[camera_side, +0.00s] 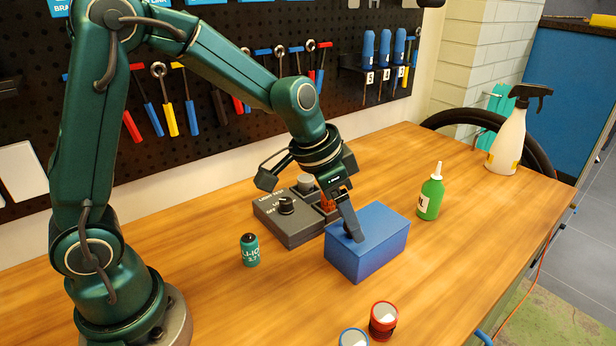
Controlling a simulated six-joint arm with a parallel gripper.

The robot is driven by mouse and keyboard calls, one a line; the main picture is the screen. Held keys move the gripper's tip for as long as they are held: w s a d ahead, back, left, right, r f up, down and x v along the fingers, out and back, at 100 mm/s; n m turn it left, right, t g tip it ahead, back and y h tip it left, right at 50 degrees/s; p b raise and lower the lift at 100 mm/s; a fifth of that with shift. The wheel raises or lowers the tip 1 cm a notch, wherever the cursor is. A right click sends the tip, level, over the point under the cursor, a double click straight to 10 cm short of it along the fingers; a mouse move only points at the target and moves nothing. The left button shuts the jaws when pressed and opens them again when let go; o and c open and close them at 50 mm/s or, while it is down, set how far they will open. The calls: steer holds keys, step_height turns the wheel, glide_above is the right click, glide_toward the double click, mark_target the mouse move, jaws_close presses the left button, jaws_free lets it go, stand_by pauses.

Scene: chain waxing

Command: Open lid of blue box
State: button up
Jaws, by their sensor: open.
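The blue box (378,256) sits on the wooden bench, right of the picture's middle. Its lid (382,224) is shut and lies flat on top. My gripper (352,236) points down at the left part of the lid, its dark fingertips at or just above the lid's top. The fingers overlap in this view, so the gap between them is hard to see. I see nothing held. Whether the fingertips touch the lid cannot be told.
A grey control box (292,228) with knobs stands close behind-left of the blue box. A small teal battery (249,250) is at left, a green bottle (430,193) at right. Red (383,320) and blue-rimmed (353,338) round containers stand in front. A white spray bottle (507,145) is far right.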

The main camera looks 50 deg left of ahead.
jaws_close()
steer(key=shift+r, duration=0.1)
stand_by(1.2)
